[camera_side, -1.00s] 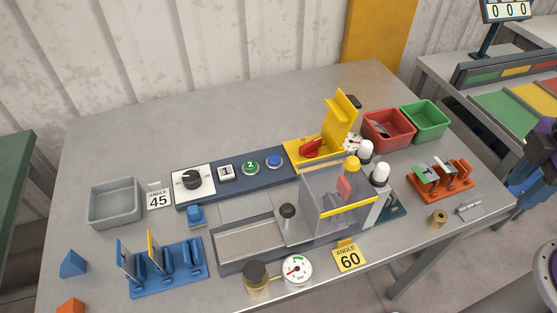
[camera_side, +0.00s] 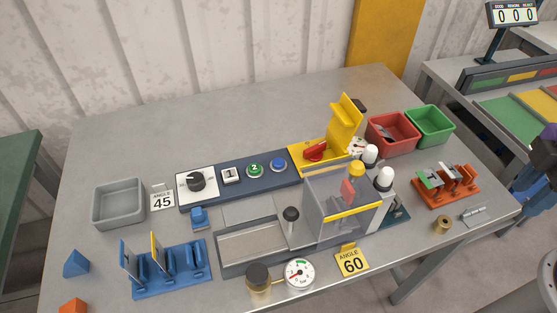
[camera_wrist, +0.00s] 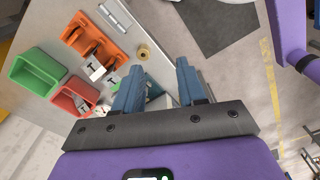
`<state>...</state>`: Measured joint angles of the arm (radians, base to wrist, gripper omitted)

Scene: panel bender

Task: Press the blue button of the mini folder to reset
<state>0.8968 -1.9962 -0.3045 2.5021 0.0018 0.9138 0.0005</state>
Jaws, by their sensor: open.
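The folder's clear guard (camera_side: 330,205) with a yellow edge stands in front of the panel, to the right of the grey bed (camera_side: 252,240). My gripper (camera_wrist: 160,72) is open and empty in the wrist view, its two blue fingers apart. In the side view only part of it shows at the right edge, far from the button. The blue button is not visible in the wrist view.
A black-knobbed lever (camera_side: 291,214) stands by the guard. Red (camera_side: 392,133) and green (camera_side: 430,126) bins and an orange rack (camera_side: 445,190) are on the right. The table behind the panel is clear.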

